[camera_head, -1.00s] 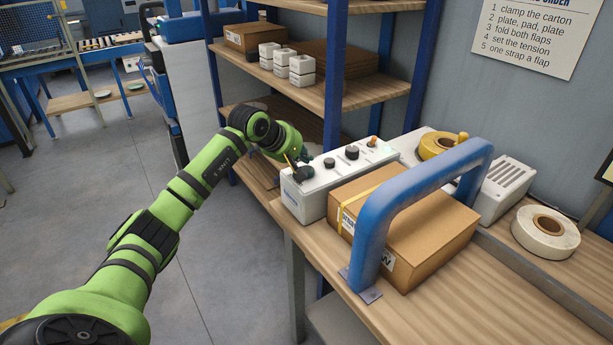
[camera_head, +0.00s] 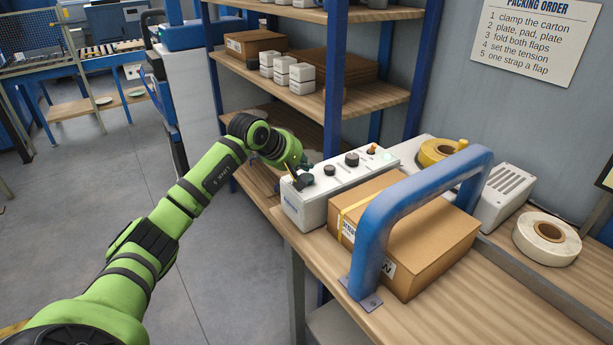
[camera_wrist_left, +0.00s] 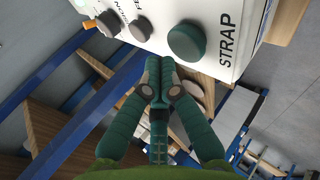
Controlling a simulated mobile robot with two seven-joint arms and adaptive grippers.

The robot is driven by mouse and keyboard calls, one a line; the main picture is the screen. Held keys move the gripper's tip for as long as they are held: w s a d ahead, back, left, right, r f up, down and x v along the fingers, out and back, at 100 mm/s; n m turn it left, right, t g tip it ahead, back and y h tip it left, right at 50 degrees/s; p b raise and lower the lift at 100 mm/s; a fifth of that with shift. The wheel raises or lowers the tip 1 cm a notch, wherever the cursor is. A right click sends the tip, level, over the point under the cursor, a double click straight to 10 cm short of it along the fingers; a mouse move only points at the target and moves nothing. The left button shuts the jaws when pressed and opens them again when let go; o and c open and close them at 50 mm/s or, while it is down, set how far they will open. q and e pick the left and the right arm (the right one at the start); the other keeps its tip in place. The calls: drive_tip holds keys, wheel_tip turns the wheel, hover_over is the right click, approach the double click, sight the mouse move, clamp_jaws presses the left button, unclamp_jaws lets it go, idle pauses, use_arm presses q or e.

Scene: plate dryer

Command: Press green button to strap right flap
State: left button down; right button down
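The white control box (camera_head: 345,180) stands on the bench. In the left wrist view its face (camera_wrist_left: 215,15) carries a round dark green button (camera_wrist_left: 187,42) beside the word STRAP. The button (camera_head: 306,180) also shows at the box's left end in the head view. My left gripper (camera_wrist_left: 158,78) has its fingers together and empty, tips just short of the box edge beside the button; contact cannot be made out. It also shows at that end in the head view (camera_head: 298,165). The carton (camera_head: 425,235) is closed, with a yellow strap (camera_head: 350,212) over its left part. My right gripper is out of view.
A blue arch (camera_head: 400,195) stands over the carton. Dark knobs (camera_head: 352,159) and an orange-tipped lever (camera_head: 372,150) sit along the box top. A tape roll (camera_head: 546,238) lies at the right. A shelf unit (camera_head: 333,95) stands behind; the bench front is clear.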

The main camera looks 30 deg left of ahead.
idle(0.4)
use_arm(q)
drive_tip(key=shift+f+b, duration=0.45)
drive_tip(key=shift+b, duration=0.05)
drive_tip(key=shift+f+b, duration=0.5)
drive_tip(key=shift+f, duration=0.1)
idle(0.6)
idle(0.3)
drive_tip(key=shift+r+p, duration=0.6)
drive_tip(key=shift+r, duration=0.4)
drive_tip(key=shift+r+p, duration=1.65)
drive_tip(key=shift+r, duration=0.9)
drive_tip(key=shift+f, duration=0.1)
